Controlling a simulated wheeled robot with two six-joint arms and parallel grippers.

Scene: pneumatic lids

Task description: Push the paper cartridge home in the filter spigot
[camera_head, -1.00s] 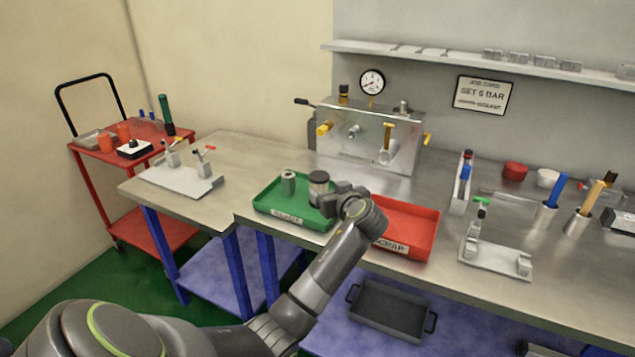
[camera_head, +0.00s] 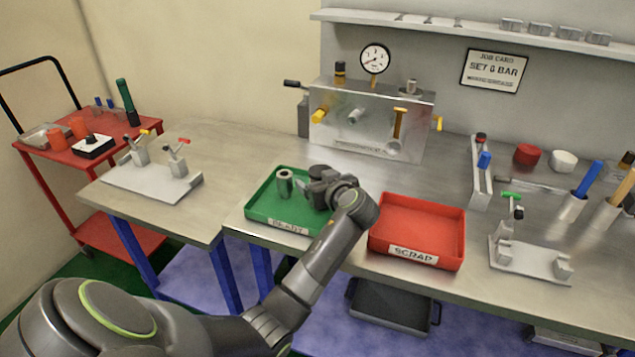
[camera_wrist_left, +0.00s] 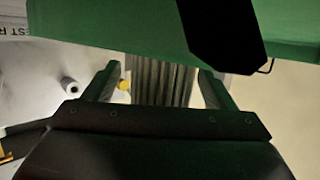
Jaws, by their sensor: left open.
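In the wrist view my left gripper (camera_wrist_left: 160,76) is open, with a grey pleated cylinder (camera_wrist_left: 161,84), apparently the paper cartridge, between its fingers. I cannot tell whether the fingers touch it. In the head view the left gripper (camera_head: 314,190) is low over the right part of the green tray (camera_head: 262,212) and hides what stands there. A grey hollow cylinder (camera_head: 285,183) stands upright in the tray, left of the gripper. The metal test block (camera_head: 372,125) stands behind, with a short pale stub (camera_head: 355,115) on its front that may be the spigot. My right gripper is out of view.
The red scrap tray (camera_head: 418,230) is empty, just right of my arm. A plate with two clamps (camera_head: 150,183) lies at the left and a clamp fixture (camera_head: 530,260) at the right. A gauge (camera_head: 375,58) tops the block. Bare bench lies between tray and block.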

